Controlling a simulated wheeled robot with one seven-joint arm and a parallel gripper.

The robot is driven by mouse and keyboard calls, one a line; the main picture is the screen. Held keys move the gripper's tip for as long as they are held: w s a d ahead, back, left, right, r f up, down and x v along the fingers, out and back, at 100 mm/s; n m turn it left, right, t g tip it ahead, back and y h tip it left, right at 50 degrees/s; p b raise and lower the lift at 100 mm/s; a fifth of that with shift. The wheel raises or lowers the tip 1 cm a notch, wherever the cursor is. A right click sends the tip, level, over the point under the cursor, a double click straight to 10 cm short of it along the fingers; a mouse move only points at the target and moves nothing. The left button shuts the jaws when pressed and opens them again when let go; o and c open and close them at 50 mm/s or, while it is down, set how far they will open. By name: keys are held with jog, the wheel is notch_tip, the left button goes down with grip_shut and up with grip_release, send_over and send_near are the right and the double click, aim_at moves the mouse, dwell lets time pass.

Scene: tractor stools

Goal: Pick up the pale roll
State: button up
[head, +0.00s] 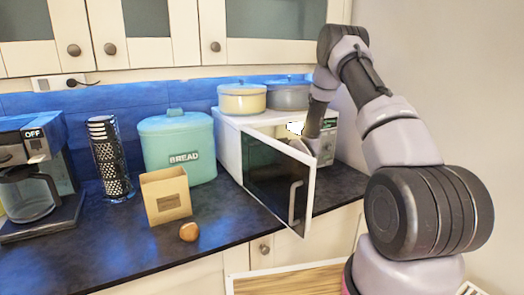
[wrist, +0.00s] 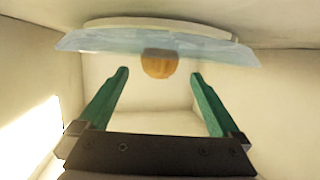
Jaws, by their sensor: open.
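A round tan-brown roll (wrist: 159,64) shows in the wrist view, against the clear glass plate (wrist: 90,40) inside the microwave. I cannot tell for sure that it is the pale roll; no other roll shows in there. My gripper (wrist: 160,74) is open, its two green fingers pointing towards the roll, one to each side of it in the picture. The roll appears beyond the fingertips, with nothing between the fingers. In the head view my arm reaches into the microwave (head: 228,150) behind its open door (head: 280,184), which hides my gripper and the roll.
A browner roll (head: 189,231) lies on the dark counter (head: 130,258) before a paper bag (head: 166,196). A teal bread bin (head: 178,150), a patterned cylinder (head: 110,160) and a coffee maker (head: 35,175) stand left. Two pots (head: 242,99) sit on the microwave. Its walls (wrist: 110,90) enclose my gripper.

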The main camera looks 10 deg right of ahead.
jog(key=shift+x, duration=1.5)
grip_shut()
jog(key=shift+d+r, duration=0.1)
